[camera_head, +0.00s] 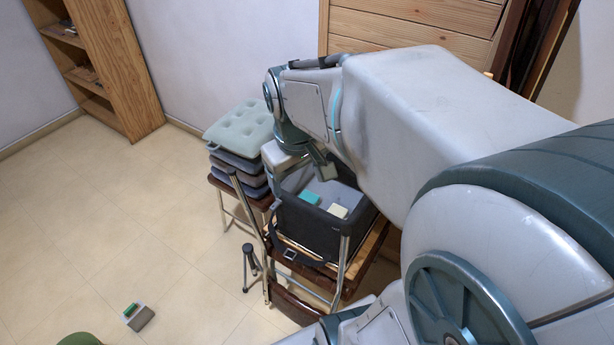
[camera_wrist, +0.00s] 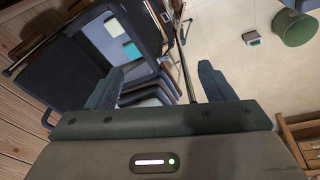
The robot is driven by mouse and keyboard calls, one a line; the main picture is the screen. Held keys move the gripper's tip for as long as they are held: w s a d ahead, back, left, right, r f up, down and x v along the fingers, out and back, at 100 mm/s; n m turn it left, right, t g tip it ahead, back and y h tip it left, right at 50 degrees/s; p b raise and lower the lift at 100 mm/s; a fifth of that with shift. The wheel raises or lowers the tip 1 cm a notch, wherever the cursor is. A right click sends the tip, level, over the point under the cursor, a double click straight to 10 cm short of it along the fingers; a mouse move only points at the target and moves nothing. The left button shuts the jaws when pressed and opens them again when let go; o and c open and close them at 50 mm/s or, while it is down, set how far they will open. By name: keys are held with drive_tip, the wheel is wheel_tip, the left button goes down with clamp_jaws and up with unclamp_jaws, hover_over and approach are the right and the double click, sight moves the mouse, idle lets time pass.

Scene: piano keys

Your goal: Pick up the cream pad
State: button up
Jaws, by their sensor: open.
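The cream pad (camera_head: 338,210) lies inside a dark open-topped bin (camera_head: 308,228), near its front right side. It also shows in the wrist view (camera_wrist: 114,27), on the grey inside of the bin (camera_wrist: 60,75). A teal pad (camera_head: 309,197) lies beside it to the left, and shows in the wrist view too (camera_wrist: 132,50). My gripper (camera_head: 322,170) is above the back part of the bin, apart from the cream pad. In the wrist view its two fingers (camera_wrist: 160,84) are spread wide with nothing between them. The cream pad is outside the finger gap, toward the upper left.
The bin rests on a chair (camera_head: 345,285) with metal legs. A stack of cushions (camera_head: 241,127) stands close to its left. A small grey item with a green top (camera_head: 138,316) and a green round stool (camera_wrist: 294,28) are on the floor. A wooden drawer unit (camera_head: 410,22) stands behind.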

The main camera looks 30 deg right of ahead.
drive_tip(key=w+d+f+n+g+b, duration=0.1)
drive_tip(key=w+d+f+n+b, duration=0.1)
drive_tip(key=w+d+f+b, duration=0.6)
drive_tip(key=n+g+b, duration=0.1)
drive_tip(key=n+b, duration=0.1)
drive_tip(key=b, duration=0.2)
hover_over(337, 212)
wheel_tip(337, 212, down, 15)
drive_tip(key=shift+y, duration=0.4)
wheel_tip(337, 212, down, 13)
drive_tip(key=shift+w+f+b, duration=0.1)
drive_tip(key=shift+f+b, duration=0.05)
drive_tip(key=shift+b, duration=0.45)
drive_tip(key=shift+c, duration=0.2)
drive_tip(key=c, duration=1)
